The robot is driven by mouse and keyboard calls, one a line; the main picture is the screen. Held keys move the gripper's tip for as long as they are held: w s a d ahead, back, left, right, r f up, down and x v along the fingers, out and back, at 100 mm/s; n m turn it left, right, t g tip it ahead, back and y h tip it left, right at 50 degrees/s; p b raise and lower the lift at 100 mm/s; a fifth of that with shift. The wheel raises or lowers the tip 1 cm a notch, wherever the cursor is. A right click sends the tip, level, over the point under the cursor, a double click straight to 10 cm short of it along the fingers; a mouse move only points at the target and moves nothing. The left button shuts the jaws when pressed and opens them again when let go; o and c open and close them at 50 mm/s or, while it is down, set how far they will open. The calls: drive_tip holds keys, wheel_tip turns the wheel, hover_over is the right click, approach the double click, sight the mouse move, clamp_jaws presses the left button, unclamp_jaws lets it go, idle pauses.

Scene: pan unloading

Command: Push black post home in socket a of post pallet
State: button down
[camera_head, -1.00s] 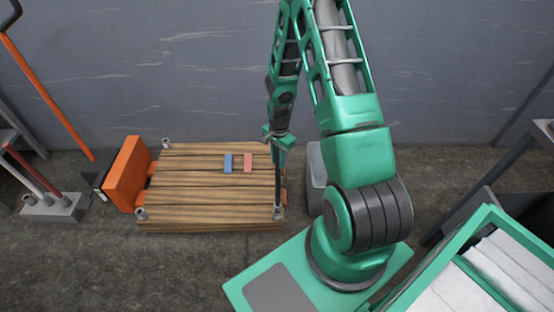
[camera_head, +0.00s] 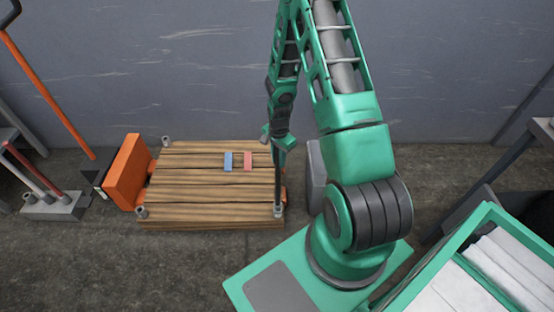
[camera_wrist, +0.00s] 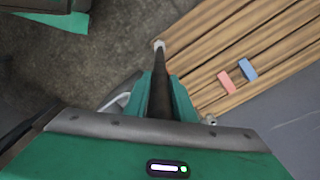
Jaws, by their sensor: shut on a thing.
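The black post (camera_head: 278,186) stands about upright at the front right corner of the wooden post pallet (camera_head: 205,190). Its lower end is at the grey corner socket (camera_head: 278,212); I cannot tell how deep it sits. My gripper (camera_head: 283,143) is shut on the upper part of the post. In the wrist view the post (camera_wrist: 160,75) runs from between the green fingers (camera_wrist: 165,100) down to the pale socket (camera_wrist: 159,44). The letter of this socket is not readable.
A blue block (camera_head: 228,160) and a red block (camera_head: 248,161) lie on the pallet deck. Other grey sockets show at the back left (camera_head: 166,141) and front left (camera_head: 141,211) corners. An orange panel (camera_head: 124,174) stands at the left. A rack with posts (camera_head: 52,206) is farther left.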

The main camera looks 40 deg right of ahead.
drive_tip(key=shift+f, duration=2.2)
idle(1.7)
drive_tip(key=c, duration=1.4)
unclamp_jaws()
wheel_tip(320, 180, up, 11)
drive_tip(key=shift+f, duration=0.15)
